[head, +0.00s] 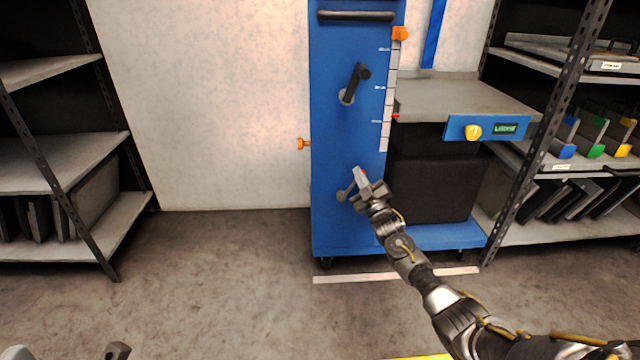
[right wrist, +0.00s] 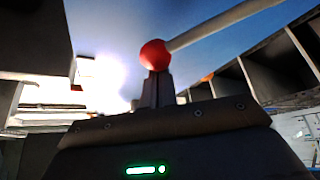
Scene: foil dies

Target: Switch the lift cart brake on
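The blue lift cart (head: 335,125) stands against the wall in the head view. A grey lever (head: 345,193) sits low on its front panel. My right gripper (head: 361,177) is at the lever's free end, partly hiding it. In the right wrist view a red ball knob (right wrist: 154,55) on a pale rod (right wrist: 225,25) is at the tips of my right gripper (right wrist: 158,82). The fingers look close together, with the knob at or just beyond their tips; no firm hold on it can be made out. Grey parts of my left arm show at the bottom left edge.
A yellow knob (head: 473,132) is on the platform's front. Shelf racks (head: 60,165) stand both sides. Floor in front is clear.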

